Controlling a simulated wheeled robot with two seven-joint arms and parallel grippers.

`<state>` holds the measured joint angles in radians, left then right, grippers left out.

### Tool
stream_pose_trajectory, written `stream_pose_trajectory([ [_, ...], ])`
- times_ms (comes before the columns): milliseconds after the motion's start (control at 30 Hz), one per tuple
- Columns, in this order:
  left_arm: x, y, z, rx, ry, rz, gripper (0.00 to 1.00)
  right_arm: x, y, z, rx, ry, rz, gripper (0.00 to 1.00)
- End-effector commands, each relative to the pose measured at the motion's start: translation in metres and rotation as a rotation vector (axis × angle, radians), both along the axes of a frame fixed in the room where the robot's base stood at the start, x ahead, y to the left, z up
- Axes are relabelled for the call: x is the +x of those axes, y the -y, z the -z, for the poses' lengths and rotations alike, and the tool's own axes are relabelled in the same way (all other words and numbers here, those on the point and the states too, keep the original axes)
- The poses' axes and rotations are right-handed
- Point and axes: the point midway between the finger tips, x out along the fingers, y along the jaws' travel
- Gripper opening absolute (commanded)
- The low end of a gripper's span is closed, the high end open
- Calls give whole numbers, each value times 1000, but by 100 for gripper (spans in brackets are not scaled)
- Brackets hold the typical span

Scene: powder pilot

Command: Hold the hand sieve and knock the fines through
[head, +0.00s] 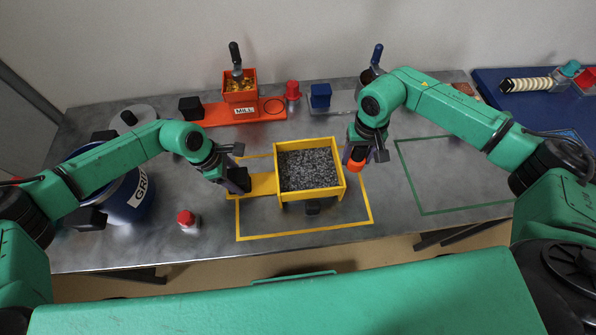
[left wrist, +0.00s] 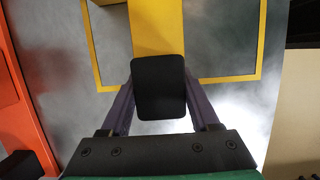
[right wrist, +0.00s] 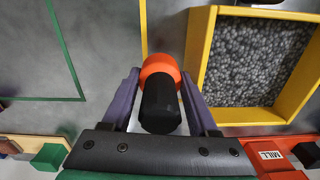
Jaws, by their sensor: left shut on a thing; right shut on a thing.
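The yellow hand sieve (head: 345,178) is a square box filled with grey granules, inside the yellow outline on the table. It also shows in the right wrist view (right wrist: 201,45). My left gripper (head: 240,182) is shut on the black grip (left wrist: 158,88) of the sieve's flat yellow handle, at the sieve's left. My right gripper (head: 368,150) is shut on the black handle (right wrist: 160,105) of a knocker with an orange head (right wrist: 160,67). The orange head (head: 355,165) is close to the sieve's right wall; I cannot tell whether they touch. What lies under the sieve is mostly hidden.
The orange mill (head: 240,95) stands behind the sieve. A red-capped jar (head: 188,220) stands front left, and a blue labelled drum (head: 135,200) is partly behind my left arm. The green outlined area (head: 430,212) at right is clear. A blue mat (head: 500,100) lies at back right.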

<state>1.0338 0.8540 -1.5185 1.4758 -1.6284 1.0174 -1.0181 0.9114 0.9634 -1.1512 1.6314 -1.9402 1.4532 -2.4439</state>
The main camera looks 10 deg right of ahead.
Motion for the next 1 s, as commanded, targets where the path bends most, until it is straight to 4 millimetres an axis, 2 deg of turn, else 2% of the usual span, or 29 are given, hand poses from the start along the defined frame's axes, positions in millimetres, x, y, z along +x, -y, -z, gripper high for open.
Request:
stream_pose_trajectory([
  [33, 0, 0, -1, -2, 1, 0, 0, 0, -12, -1, 3, 2, -7, 0],
  [167, 0, 1, -1, -2, 1, 0, 0, 0, -5, 0, 0, 1, 0, 0],
  [300, 0, 1, -1, -2, 1, 0, 0, 0, 11, 0, 2, 1, 1, 0],
  [667, 0, 0, -1, -2, 1, 0, 0, 0, 12, -1, 2, 1, -1, 0],
  [767, 0, 0, -1, -1, 1, 0, 0, 0, 1, -1, 4, 1, -5, 0],
  [833, 0, 0, -1, -1, 1, 0, 0, 0, -14, -1, 4, 2, -7, 0],
  [1000, 0, 1, -1, -2, 1, 0, 0, 0, 2, -1, 1, 0, 2, 0],
])
